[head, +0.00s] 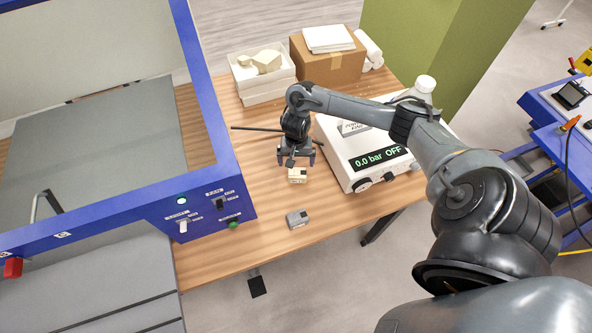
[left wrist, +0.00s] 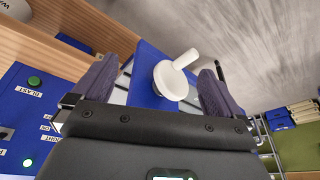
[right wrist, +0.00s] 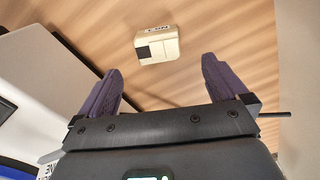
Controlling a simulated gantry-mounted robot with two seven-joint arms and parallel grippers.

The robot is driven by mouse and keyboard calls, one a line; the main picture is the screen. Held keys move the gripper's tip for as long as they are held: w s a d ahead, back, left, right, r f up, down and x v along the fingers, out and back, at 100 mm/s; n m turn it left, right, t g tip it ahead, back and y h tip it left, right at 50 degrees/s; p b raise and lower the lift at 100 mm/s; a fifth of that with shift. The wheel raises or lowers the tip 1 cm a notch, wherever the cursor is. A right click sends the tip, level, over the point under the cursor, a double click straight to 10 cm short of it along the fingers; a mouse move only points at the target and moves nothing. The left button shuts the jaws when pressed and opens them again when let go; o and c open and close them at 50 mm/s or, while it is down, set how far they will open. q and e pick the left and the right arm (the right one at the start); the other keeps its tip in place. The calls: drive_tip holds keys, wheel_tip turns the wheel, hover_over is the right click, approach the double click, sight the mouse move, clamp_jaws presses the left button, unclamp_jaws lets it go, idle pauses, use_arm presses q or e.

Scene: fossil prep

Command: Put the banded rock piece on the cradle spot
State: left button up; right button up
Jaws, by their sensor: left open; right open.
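A small cream block (head: 298,175) with a dark patch lies on the wooden table below my right gripper (head: 296,162). In the right wrist view the cream block (right wrist: 158,45) shows a black square and small lettering, and sits beyond the open, empty fingers, apart from them. A small grey block (head: 297,219) lies nearer the table's front edge. I cannot make out bands on either block, nor a marked cradle spot. My left gripper (left wrist: 158,78) is open and empty, outside the head view.
A blue-framed cabinet (head: 228,165) with switches stands left. A white device (head: 360,152) reading 0.0 bar OFF stands right of the blocks. A white tray (head: 262,88) with cream pieces and a cardboard box (head: 325,66) are at the back. Bare table (head: 255,240) lies around the grey block.

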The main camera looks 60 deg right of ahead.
sight(297, 172)
wheel_tip(297, 172, down, 4)
drive_tip(key=shift+s+a+r+b, duration=0.1)
drive_tip(key=shift+a+b, duration=0.05)
drive_tip(key=shift+b, duration=0.6)
drive_tip(key=shift+d+f, duration=0.15)
drive_tip(key=shift+f, duration=1.2)
drive_tip(key=shift+d+f, duration=0.15)
drive_tip(key=shift+f, duration=1.15)
drive_tip(key=shift+r, duration=0.1)
drive_tip(key=c, duration=1.2)
